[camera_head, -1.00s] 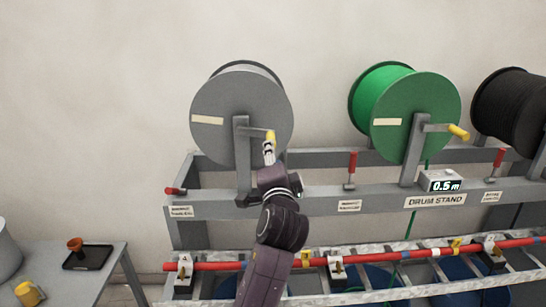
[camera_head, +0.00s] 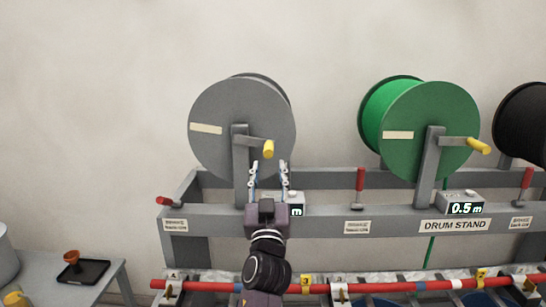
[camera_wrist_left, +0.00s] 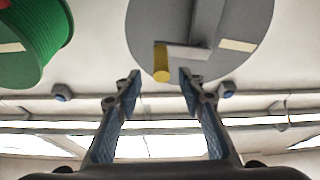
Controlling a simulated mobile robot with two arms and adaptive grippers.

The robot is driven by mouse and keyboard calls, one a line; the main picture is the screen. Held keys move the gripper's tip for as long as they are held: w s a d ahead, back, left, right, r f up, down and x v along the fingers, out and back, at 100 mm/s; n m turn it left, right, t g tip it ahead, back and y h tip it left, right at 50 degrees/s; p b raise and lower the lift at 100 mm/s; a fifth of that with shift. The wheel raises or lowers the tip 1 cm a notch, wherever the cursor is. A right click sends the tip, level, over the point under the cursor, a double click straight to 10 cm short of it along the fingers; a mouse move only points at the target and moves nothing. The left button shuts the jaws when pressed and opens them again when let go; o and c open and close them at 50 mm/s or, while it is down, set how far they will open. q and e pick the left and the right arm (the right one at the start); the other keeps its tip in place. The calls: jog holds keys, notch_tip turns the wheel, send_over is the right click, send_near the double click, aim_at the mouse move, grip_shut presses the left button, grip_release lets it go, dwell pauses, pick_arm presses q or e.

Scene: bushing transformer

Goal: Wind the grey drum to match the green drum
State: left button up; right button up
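The grey drum (camera_head: 225,125) hangs on the stand at the left, with a pale strip on its face and a crank ending in a yellow handle (camera_head: 268,149). My left gripper (camera_head: 269,168) is open and empty, just below the yellow handle and apart from it. In the left wrist view, the yellow handle (camera_wrist_left: 161,63) shows beyond and between the open fingers (camera_wrist_left: 160,85). The green drum (camera_head: 425,130) hangs to the right, its crank with a yellow handle (camera_head: 478,146) pointing right. Its counter (camera_head: 466,208) reads 0.5 m. The grey drum's counter (camera_head: 296,211) is mostly hidden behind my gripper. My right gripper is not in view.
A black drum (camera_head: 525,125) is cut off at the right edge. A red pole (camera_head: 420,286) runs along the front below. A side table (camera_head: 108,275) with a black tray is at lower left.

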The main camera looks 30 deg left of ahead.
aim_at(268, 154)
pick_arm(q)
jog(key=p+x, duration=0.2)
jog(key=x, duration=0.4)
jog(key=shift+a+r, duration=0.15)
jog(key=shift+a, duration=0.05)
jog(key=shift+w+a+r, duration=0.1)
jog(key=shift+w+a, duration=0.15)
jog(key=shift+w, duration=0.2)
grip_shut()
